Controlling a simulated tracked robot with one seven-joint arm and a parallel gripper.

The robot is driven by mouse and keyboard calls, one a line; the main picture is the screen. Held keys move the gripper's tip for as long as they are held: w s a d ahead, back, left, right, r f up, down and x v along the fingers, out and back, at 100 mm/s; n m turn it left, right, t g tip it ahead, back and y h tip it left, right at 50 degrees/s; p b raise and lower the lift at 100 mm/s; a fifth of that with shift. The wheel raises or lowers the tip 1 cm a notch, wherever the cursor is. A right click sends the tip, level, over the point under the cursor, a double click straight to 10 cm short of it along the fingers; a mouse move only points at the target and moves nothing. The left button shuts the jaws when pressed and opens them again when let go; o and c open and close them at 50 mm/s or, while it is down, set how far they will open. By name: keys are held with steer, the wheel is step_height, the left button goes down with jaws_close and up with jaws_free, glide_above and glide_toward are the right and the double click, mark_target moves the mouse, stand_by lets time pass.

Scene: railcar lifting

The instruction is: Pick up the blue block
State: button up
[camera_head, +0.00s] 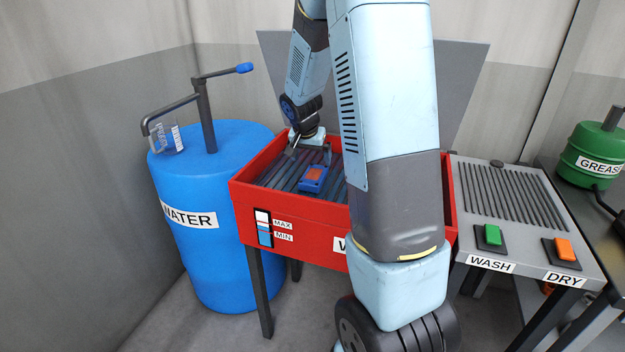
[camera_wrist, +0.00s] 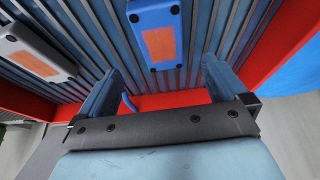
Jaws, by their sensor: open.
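The blue block (camera_head: 313,181) has an orange patch on its top and lies on the slatted floor of the red wash tub (camera_head: 290,222). In the wrist view the blue block (camera_wrist: 153,18) is at the top centre, just beyond the fingertips and roughly in line with the gap between them. My gripper (camera_head: 311,153) is over the tub, behind the block in the head view. In the wrist view my gripper (camera_wrist: 160,65) is open, with nothing between its two fingers.
A grey block (camera_wrist: 35,50) with an orange patch lies left of the blue one in the wrist view. Red tub walls surround the slats. A blue water barrel (camera_head: 225,250) stands left. A grey panel with a green button (camera_head: 492,234) and an orange button (camera_head: 564,249) is right.

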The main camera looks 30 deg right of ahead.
mark_target(314, 174)
steer(key=shift+x, duration=4.4)
steer(key=shift+a, duration=0.15)
steer(key=c, duration=1.2)
steer(key=shift+c, duration=0.4)
steer(key=shift+r, duration=0.2)
